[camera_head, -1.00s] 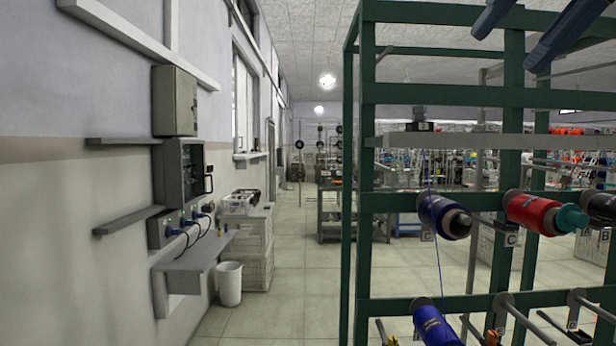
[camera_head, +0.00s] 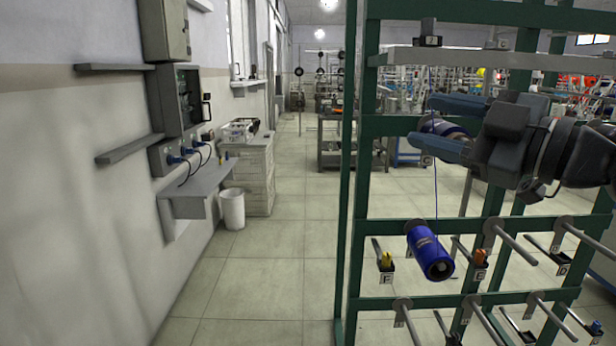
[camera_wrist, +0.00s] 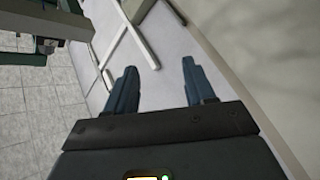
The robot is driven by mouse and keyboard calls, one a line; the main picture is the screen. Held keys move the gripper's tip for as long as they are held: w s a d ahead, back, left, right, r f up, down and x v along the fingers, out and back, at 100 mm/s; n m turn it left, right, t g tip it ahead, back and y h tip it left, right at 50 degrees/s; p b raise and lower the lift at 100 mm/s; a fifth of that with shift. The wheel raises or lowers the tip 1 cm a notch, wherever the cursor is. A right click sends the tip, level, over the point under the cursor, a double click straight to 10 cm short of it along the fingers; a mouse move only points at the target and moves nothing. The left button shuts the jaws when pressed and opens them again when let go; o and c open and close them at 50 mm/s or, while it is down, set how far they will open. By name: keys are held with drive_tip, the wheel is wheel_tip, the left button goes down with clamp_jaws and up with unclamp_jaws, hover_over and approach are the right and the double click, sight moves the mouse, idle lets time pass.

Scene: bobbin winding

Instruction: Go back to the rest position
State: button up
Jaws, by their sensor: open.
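My gripper (camera_head: 442,128) is at the right in the head view, in front of the upper part of the green rack (camera_head: 346,200). Its two dark blue fingers point left, are spread apart and hold nothing. In the wrist view my gripper (camera_wrist: 158,88) also shows open and empty, with floor and wall beyond the fingers. A dark blue bobbin (camera_head: 436,127) on the rack is partly hidden behind the fingers. A bright blue bobbin (camera_head: 431,254) sits lower on the rack, with a thread running up from it.
The rack has several bare pegs (camera_head: 515,246) sticking out. At left, the wall carries an electrical box (camera_head: 180,98) and a shelf (camera_head: 197,190). A white bin (camera_head: 232,208) and crates (camera_head: 252,172) stand by it. The floor (camera_head: 262,285) between wall and rack is clear.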

drive_tip(key=s+f+m+t+h, duration=0.1)
drive_tip(key=s+f+m+h, duration=0.3)
drive_tip(key=f, duration=0.5)
drive_tip(key=s+d+f+m+t+h, duration=0.1)
drive_tip(key=s+f+m+h, duration=0.1)
drive_tip(key=s+f+m, duration=0.45)
drive_tip(key=s+f+m+t+h, duration=0.1)
drive_tip(key=s+f+m+h, duration=0.4)
drive_tip(key=f, duration=0.7)
drive_tip(key=s+d+f+m+g, duration=0.1)
drive_tip(key=s+d+f, duration=0.1)
drive_tip(key=s, duration=1.2)
drive_tip(key=s+d+f+m+g+h, duration=0.1)
drive_tip(key=s+f, duration=0.2)
drive_tip(key=s, duration=1.1)
drive_tip(key=shift+d+f+m, duration=0.25)
drive_tip(key=shift+d+m, duration=0.1)
drive_tip(key=shift+s, duration=0.1)
